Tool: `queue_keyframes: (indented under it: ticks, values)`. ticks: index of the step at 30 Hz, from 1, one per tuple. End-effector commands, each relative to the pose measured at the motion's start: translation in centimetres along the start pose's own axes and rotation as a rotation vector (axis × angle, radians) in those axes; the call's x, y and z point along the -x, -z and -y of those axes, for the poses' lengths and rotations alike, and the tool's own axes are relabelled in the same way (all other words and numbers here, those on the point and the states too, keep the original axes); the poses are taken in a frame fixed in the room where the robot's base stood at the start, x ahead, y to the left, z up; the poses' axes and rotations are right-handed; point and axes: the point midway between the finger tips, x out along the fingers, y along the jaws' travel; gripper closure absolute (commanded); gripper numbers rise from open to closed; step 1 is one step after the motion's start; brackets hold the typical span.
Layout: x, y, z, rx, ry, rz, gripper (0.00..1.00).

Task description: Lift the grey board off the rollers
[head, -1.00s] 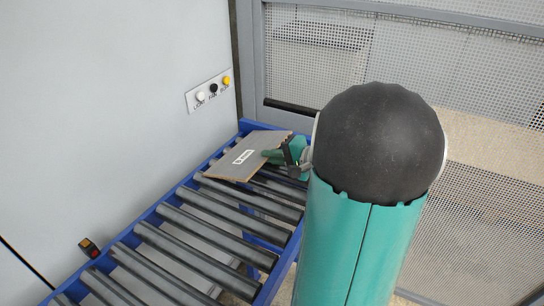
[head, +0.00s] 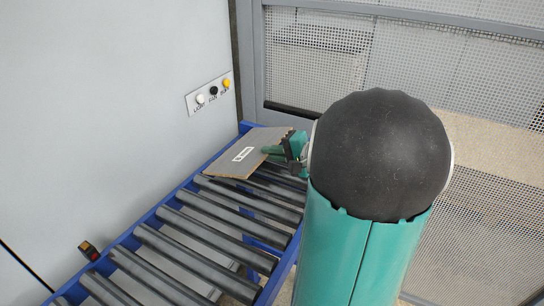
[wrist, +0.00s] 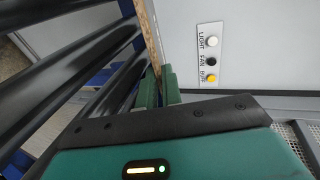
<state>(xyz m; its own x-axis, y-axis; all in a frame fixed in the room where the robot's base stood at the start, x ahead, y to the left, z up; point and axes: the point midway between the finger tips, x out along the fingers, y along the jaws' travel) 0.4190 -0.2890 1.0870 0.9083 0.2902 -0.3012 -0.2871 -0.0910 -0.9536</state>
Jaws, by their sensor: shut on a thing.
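The grey board (head: 225,166), a thin flat sheet with a white label, is over the far end of the rollers (head: 215,229) in the head view. My gripper (head: 272,153) is shut on its right edge. In the wrist view the board shows edge-on as a thin brown strip (wrist: 152,40), with my green gripper fingers (wrist: 160,87) on either side of its near end. The board looks slightly tilted, its right side higher. Whether its left edge still touches the rollers I cannot tell.
A blue conveyor frame (head: 158,209) borders the rollers. A grey wall with a button panel (head: 209,94) stands close on the left; the panel also shows in the wrist view (wrist: 210,53). A mesh fence (head: 320,60) stands behind. The nearer rollers are bare.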

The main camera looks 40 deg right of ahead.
Motion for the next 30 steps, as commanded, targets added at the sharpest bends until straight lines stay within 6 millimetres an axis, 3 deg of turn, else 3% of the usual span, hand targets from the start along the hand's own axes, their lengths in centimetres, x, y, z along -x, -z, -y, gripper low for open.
queue_keyframes:
  ticks: [16,30]
  values:
    - [0.3,0.0,1.0,0.000,0.016,0.001,1.00]
    - [1.0,0.0,3.2,-0.001,0.265,0.002,1.00]
